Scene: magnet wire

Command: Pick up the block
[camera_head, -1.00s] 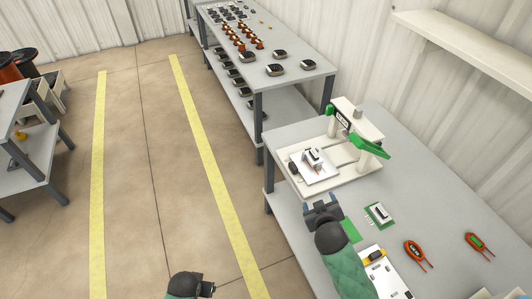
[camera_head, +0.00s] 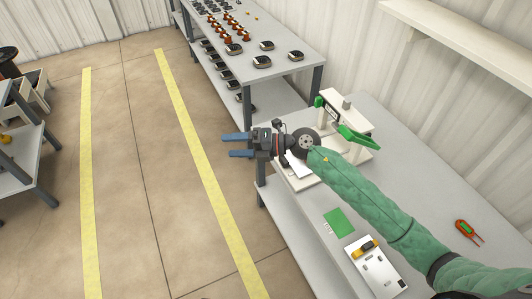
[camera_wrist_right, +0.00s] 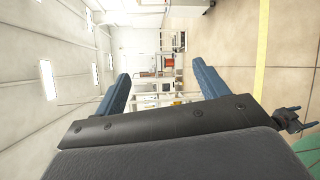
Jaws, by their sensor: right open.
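My right gripper (camera_head: 237,146) is open and empty, its blue fingers pointing left over the floor beyond the bench edge. In the right wrist view its two fingers (camera_wrist_right: 160,88) stand wide apart with nothing between them. The block is not visible now; my right arm and gripper cover the middle of the bench. The white press with green parts (camera_head: 352,125) stands behind the arm, its base plate (camera_head: 299,166) partly hidden. My left gripper (camera_wrist_right: 290,120) shows small and dark at the right edge of the wrist view; its jaws are unclear.
A bare green pad (camera_head: 339,222) and a white tray (camera_head: 376,270) with a yellow-and-black piece (camera_head: 365,247) lie on the bench (camera_head: 425,187). Behind stands a table of parts (camera_head: 285,75).

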